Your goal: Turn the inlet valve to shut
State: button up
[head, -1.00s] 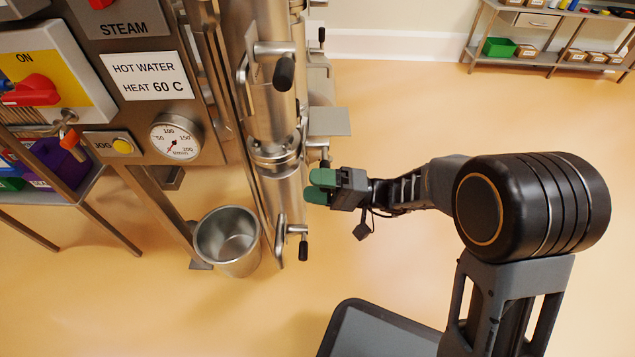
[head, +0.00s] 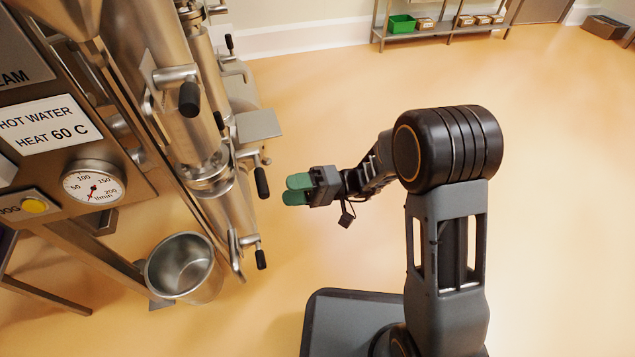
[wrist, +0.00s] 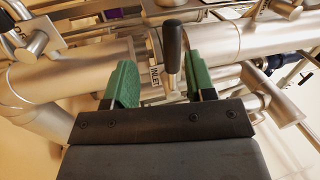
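In the head view, a black handle (head: 261,182) on the pipe, which looks like the same one, hangs just left of my gripper (head: 297,190). My gripper also shows in the wrist view (wrist: 157,88), with its two green fingertips apart and nothing held between them. The handle appears in line with the gap between the fingers, nearer the right one. In the head view a small gap separates fingertips and handle.
Other black-gripped handles stand above (head: 189,98) and below (head: 261,259) on the pipes. A flat metal plate (head: 259,125) juts out above my gripper. Floor to the right is open, with a shelf (head: 445,32) far back.

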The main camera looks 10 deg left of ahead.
jog(key=shift+p+v, duration=0.5)
jog(key=shift+v, duration=2.3)
jog(key=s+d+r+t+h+p, duration=0.1)
jog(key=s+d+r+h+p, duration=0.15)
jog(key=r+p, duration=0.4)
jog(key=s+d+r+m+h+p, duration=0.1)
jog(key=s+d+r+h+p, duration=0.1)
jog(key=r+h+p, duration=0.35)
jog(key=s+d+r+t+h+p, duration=0.1)
jog(key=s+d+r+p, duration=0.1)
jog(key=r+p, duration=0.6)
jog(key=d+r+m+t+h+p, duration=0.2)
jog(key=d+r+t+h+p, duration=0.2)
jog(key=d+r+p, duration=0.3)
jog(key=d+r+m+t+h+p, duration=0.3)
jog(key=d+r+t+h+p, duration=0.2)
jog(key=r+p, duration=0.7)
notch_tip(320, 180, up, 6)
jog(key=shift+s+d+f+t+h, duration=0.25)
jog(key=shift+d+t, duration=0.45)
jog(key=shift+d, duration=0.5)
